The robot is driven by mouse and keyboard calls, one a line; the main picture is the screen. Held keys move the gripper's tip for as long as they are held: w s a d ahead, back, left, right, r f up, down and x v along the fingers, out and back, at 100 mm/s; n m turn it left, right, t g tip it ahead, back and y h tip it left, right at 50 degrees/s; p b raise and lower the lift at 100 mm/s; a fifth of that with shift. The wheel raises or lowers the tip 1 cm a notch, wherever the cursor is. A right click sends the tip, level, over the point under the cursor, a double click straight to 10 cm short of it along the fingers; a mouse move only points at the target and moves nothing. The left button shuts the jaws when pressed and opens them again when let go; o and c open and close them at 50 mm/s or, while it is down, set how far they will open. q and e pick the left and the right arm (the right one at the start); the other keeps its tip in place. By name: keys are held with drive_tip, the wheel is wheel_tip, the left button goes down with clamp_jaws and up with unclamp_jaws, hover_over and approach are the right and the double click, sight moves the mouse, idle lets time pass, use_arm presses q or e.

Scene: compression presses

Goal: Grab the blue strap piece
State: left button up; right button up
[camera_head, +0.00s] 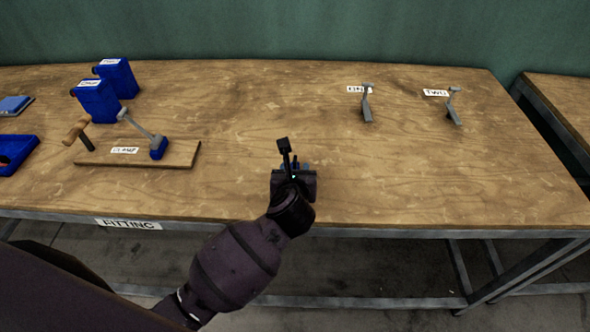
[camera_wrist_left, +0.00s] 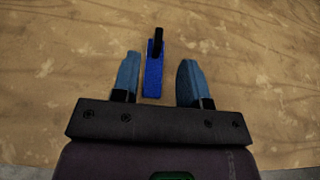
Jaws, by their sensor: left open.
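The blue strap piece (camera_wrist_left: 153,80) shows in the left wrist view as a narrow bright blue bar with a black part at its far end. In the head view a black upright part (camera_head: 284,146) stands just beyond my left gripper; the blue bar is mostly hidden there. My left gripper (camera_head: 293,168) is open over the front middle of the table. In the left wrist view its two blue-grey fingers (camera_wrist_left: 158,75) stand on either side of the bar, with a visible gap at each side. I cannot tell the height between them. My right gripper is out of view.
The wooden table (camera_head: 400,190) is clear around the gripper. At left are a board (camera_head: 180,156) with a clamp lever, a wooden-handled tool (camera_head: 76,130), blue containers (camera_head: 97,100) and a blue tray (camera_head: 16,152). Two grey metal levers (camera_head: 366,103) (camera_head: 453,106) stand at back right.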

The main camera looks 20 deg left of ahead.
sight(295, 161)
use_arm(q)
drive_tip(key=shift+x, duration=2.65)
drive_tip(key=shift+a+r, duration=0.1)
drive_tip(key=shift+a, duration=0.05)
clamp_jaws()
